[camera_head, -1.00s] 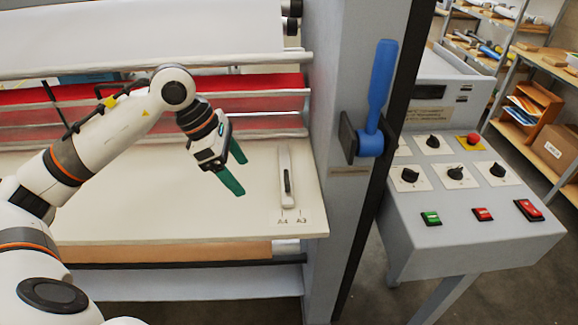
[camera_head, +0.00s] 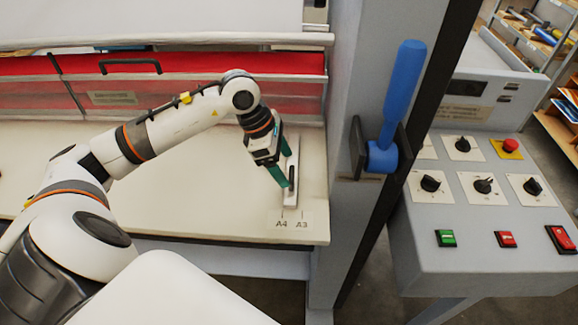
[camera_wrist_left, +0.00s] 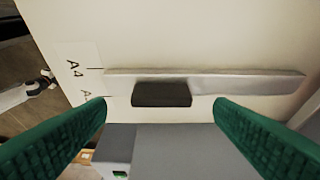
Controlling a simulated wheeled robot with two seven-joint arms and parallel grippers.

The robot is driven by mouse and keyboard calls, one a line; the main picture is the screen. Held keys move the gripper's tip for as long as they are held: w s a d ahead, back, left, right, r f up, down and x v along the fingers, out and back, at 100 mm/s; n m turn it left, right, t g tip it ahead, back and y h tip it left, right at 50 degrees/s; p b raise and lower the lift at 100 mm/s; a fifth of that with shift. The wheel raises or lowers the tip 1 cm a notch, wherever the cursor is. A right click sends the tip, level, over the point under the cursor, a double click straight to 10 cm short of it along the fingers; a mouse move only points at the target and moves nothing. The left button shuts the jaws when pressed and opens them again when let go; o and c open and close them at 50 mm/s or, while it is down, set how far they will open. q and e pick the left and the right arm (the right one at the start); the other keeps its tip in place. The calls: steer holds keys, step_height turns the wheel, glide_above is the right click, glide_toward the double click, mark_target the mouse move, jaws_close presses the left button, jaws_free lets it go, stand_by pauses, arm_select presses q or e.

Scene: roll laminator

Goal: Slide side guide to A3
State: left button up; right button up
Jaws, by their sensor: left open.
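The side guide is a narrow light strip (camera_head: 292,190) near the right end of the cream feed table, partly covered by my left gripper. The left wrist view shows the strip (camera_wrist_left: 245,83) with a dark handle block (camera_wrist_left: 162,94). The printed A4 mark (camera_head: 281,224) and A3 mark (camera_head: 302,224) lie in front of it. In the wrist view the guide's edge is close to the A4 line. My left gripper (camera_head: 285,168) is open over the guide. Its green fingers (camera_wrist_left: 160,106) appear on either side of the handle; contact cannot be told.
The cream feed table (camera_head: 235,205) is clear left of the guide. A grey upright (camera_head: 345,90) with a blue lever (camera_head: 402,90) stands to the right. Beyond it is a control panel (camera_head: 465,210) with knobs and buttons. A red band and rollers (camera_head: 200,70) run behind the table.

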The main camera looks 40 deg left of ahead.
mark_target(290, 174)
arm_select(q)
steer(key=x, duration=0.2)
steer(key=shift+w+d+f, duration=0.15)
steer(key=shift+w+f, duration=0.05)
steer(key=shift+d+f+p, duration=0.1)
steer(key=shift+f+p, duration=0.2)
steer(key=shift+f, duration=0.2)
arm_select(e)
steer(key=shift+w+r, duration=0.3)
steer(key=shift+w, duration=0.25)
steer(key=shift+w+r, duration=0.25)
steer(key=shift+w, duration=0.3)
steer(key=shift+s, duration=0.1)
